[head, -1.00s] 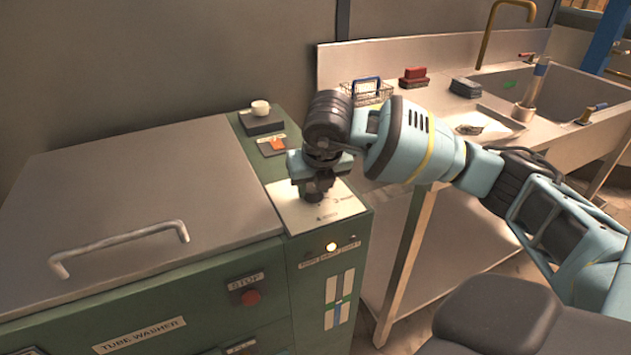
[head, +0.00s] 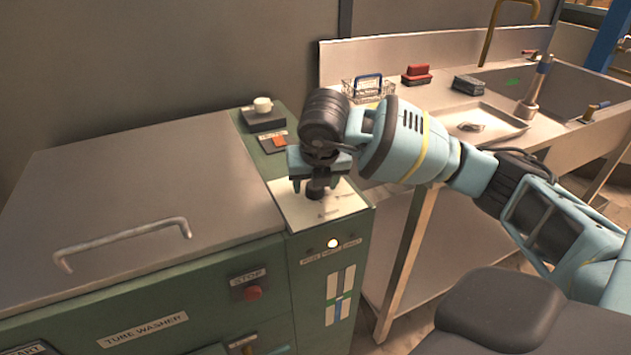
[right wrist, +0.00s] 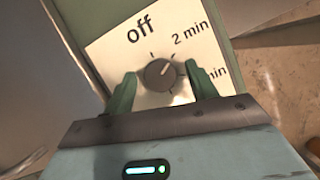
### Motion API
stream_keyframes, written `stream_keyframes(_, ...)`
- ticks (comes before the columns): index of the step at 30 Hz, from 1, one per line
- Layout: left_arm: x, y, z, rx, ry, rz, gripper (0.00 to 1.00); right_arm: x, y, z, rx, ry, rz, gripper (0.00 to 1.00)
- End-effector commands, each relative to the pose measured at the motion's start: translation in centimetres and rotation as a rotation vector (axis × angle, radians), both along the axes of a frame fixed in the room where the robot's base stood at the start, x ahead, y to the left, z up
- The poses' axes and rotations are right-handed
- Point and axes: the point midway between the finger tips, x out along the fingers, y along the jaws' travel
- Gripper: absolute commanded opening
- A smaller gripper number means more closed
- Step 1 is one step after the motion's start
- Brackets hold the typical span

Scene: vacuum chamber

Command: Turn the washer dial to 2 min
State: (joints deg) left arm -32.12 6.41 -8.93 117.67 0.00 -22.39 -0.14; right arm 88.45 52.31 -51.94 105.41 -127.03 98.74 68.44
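The washer dial is a dark round knob (right wrist: 160,74) on a white plate (right wrist: 112,48) marked "off", "2 min" and a third, partly hidden "min" label. Its pale pointer line aims up and right, about toward "2 min". The dial (head: 316,190) also shows in the head view on top of the green tube washer (head: 250,335). My right gripper (head: 317,178) is over the dial, pointing down. In the right wrist view its two green fingers (right wrist: 161,80) stand apart on either side of the knob, with gaps visible. My left gripper is out of view.
A small white cup-like knob (head: 262,104) and an orange switch (head: 279,141) sit behind the dial plate. The washer's metal lid (head: 130,185) with its handle lies left. A red stop button (head: 252,293) and a lit lamp (head: 333,243) are on the front. A sink bench (head: 400,110) stands right.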

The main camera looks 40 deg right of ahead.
Motion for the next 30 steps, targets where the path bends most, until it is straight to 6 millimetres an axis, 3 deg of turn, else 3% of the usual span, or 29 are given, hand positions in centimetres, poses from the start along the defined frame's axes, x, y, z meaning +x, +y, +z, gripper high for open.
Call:
stream_keyframes(11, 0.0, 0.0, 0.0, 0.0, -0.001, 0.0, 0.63, -0.2, 0.1, 0.5, 0.0, 0.0, 0.001, 0.59)
stream_keyframes(22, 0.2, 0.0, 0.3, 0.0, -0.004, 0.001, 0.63, -2.0, 1.1, 5.6, 0.001, -0.002, 0.001, 0.59)
stream_keyframes(30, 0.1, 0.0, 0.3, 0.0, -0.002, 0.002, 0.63, -2.6, 1.5, 7.2, 0.001, 0.001, 0.001, 0.59)
